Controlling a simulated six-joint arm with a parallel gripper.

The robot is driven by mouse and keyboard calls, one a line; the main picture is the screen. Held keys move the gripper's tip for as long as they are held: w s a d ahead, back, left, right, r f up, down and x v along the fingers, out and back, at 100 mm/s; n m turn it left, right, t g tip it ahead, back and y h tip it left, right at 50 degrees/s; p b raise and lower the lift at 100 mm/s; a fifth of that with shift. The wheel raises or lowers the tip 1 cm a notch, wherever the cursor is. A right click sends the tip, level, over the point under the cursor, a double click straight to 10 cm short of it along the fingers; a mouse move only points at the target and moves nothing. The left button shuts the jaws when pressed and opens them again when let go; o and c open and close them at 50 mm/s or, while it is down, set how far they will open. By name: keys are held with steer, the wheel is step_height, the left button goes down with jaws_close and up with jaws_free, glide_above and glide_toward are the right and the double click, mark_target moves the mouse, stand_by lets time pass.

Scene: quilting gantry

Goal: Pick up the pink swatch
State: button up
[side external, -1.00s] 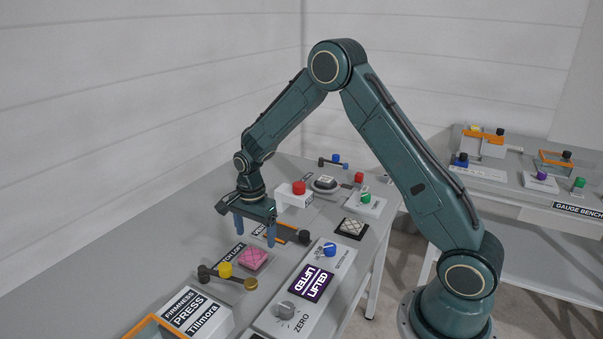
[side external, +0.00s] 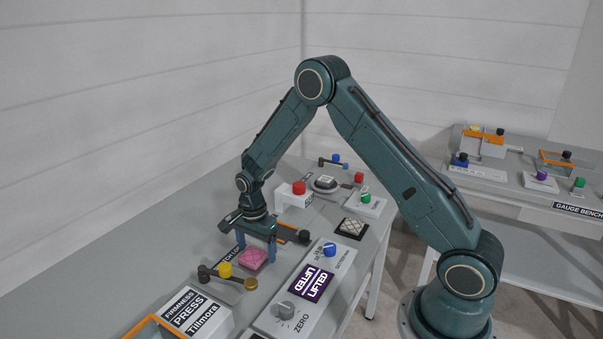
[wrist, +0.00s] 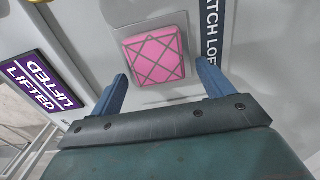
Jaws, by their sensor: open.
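The pink swatch (side external: 252,259) is a small square pad with dark crossing lines, lying on the grey bench. In the wrist view the swatch (wrist: 154,57) sits just beyond and between the fingertips. My gripper (side external: 256,252) is open and empty, low over the bench at the swatch's far side in the side view. The exact fingertip height above the bench is hard to tell.
A lever with yellow and black knobs (side external: 225,271) stands close in front of the swatch. The panel reading LIFTED (side external: 311,283) lies to the right.

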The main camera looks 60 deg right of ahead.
mark_target(257, 251)
steer(key=c, duration=1.1)
steer(key=shift+o, duration=0.2)
steer(key=shift+r, duration=0.2)
step_height(257, 251, up, 20)
steer(key=shift+f, duration=0.15)
